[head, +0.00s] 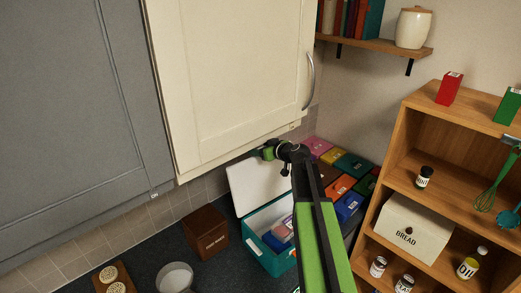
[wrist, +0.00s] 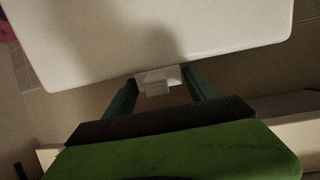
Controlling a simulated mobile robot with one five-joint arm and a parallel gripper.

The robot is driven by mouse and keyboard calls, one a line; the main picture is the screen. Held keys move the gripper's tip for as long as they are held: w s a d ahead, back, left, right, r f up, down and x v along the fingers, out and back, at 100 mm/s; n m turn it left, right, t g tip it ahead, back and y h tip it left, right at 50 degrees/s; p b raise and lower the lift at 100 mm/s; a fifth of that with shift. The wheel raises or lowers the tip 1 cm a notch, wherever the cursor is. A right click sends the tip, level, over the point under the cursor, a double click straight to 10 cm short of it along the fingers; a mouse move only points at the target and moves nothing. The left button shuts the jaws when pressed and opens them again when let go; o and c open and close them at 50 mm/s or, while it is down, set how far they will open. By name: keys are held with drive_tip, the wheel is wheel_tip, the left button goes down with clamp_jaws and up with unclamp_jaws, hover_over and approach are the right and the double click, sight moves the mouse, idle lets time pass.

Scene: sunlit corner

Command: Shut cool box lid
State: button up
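The cool box (head: 262,253) is teal and stands on the dark counter in the head view. Its white lid (head: 252,184) is open, standing up at the back of the box and leaning. Several packs lie inside the box. My gripper (head: 268,153) is at the lid's upper right edge. In the wrist view the lid (wrist: 160,35) fills the top, with a small pale tab (wrist: 158,80) at its edge. The two green fingers of my gripper (wrist: 160,86) are apart, one on each side of the tab. I cannot tell whether they touch it.
A cream wall cabinet (head: 235,75) hangs just above my gripper. A brown box (head: 204,232) stands left of the cool box, and a pale pot (head: 175,277) is in front. Coloured boxes (head: 340,185) fill the counter to the right. A wooden shelf (head: 398,165) stands far right.

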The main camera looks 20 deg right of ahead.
clamp_jaws()
idle(0.3)
